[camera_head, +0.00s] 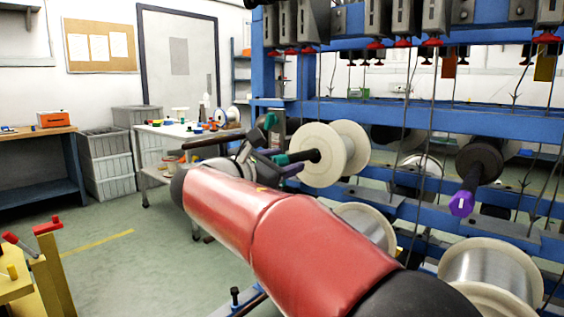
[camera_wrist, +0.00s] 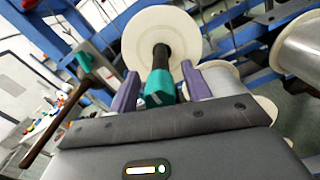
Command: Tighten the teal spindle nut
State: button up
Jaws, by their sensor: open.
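The teal spindle nut (camera_wrist: 160,88) sits on the dark end of a spindle (camera_wrist: 160,57) in front of a pale spool (camera_wrist: 146,28). In the head view the nut (camera_head: 281,159) is small, beside the white spool (camera_head: 322,155), and partly hidden by my gripper. My gripper (camera_wrist: 159,85) has its two purple fingers spread, one on each side of the nut. A gap shows at the left finger; the right finger is close to the nut, and I cannot tell whether it touches.
A dark-handled bar with a green end (camera_wrist: 84,62) stands close left of my gripper. The blue creel frame (camera_head: 480,122) fills the right, with another spindle bearing a purple nut (camera_head: 462,203). A cluttered white table (camera_head: 150,133) stands behind.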

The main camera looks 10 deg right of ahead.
jog(key=c, duration=1)
